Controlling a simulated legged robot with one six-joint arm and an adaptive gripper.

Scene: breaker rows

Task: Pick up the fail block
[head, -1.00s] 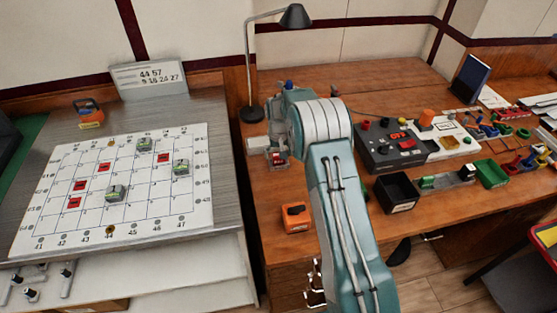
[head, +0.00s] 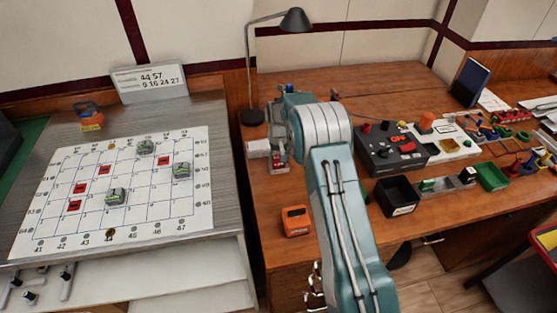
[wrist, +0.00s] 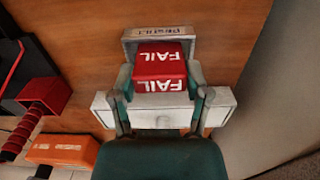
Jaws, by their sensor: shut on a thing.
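The fail block (wrist: 160,68) is red with white FAIL lettering on its top and front. In the wrist view it is between the two fingers of my gripper (wrist: 160,82), which is shut on it. The block is over a pale grey holder (wrist: 218,108) with a labelled back plate; I cannot tell whether it still touches the holder. In the head view my gripper (head: 279,148) is at the left end of the wooden desk, and the block is small and partly hidden there.
An orange box (head: 296,221) is on the desk in front. A black open bin (head: 398,193) and a dark control box (head: 388,150) stand to the right. A lamp (head: 250,75) rises behind. A white grid board (head: 70,165) with green-topped blocks and red markers lies left.

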